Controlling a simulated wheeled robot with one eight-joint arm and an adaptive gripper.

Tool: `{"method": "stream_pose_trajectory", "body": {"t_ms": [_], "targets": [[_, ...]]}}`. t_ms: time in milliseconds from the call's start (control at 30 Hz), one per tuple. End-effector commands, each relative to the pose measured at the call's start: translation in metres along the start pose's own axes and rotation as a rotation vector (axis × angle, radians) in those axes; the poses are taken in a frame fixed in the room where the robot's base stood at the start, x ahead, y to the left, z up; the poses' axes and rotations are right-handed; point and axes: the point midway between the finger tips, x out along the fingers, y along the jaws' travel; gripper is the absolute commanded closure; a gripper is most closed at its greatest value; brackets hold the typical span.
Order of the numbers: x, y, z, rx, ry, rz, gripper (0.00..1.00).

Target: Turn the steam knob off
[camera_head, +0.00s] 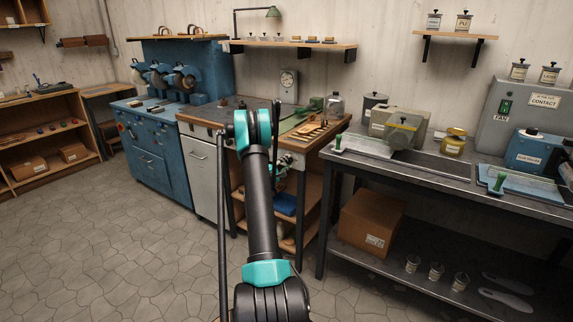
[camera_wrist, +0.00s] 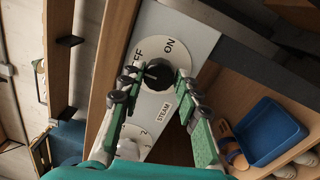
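The steam knob (camera_wrist: 158,74) is black and round. It sits on a white dial plate (camera_wrist: 176,63) marked ON and OFF, with a STEAM label beside it, in the wrist view. I cannot tell clearly which mark the knob points to. My gripper (camera_wrist: 157,75) is open, with one fingertip on each side of the knob. Small gaps seem to show between fingertips and knob; contact is not clear.
A second, pale knob (camera_wrist: 129,149) with numbers is below the steam knob, close to the left finger. A blue tray (camera_wrist: 272,132) lies on a shelf to the right. The grey metal bench (camera_head: 440,169) stands to the right in the head view. The floor at left is clear.

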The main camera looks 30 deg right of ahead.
Motion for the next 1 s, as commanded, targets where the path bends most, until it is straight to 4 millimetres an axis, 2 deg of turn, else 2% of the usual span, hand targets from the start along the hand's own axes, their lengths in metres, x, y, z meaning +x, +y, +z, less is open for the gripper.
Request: {"method": "stream_pose_trajectory", "body": {"t_ms": [33,133,400,533,667,1000], "targets": [[0.0,0.0,-0.001,0.0,0.001,0.0,0.6],[0.0,0.0,0.0,0.0,0.0,0.0,0.49],[0.0,0.001,0.0,0.0,0.0,0.001,0.49],[-0.008,0.001,-0.001,0.0,0.001,0.001,0.49],[-0.027,0.001,0.0,0.0,0.001,0.001,0.49],[-0.095,0.001,-0.002,0.0,0.003,0.001,0.49]]}}
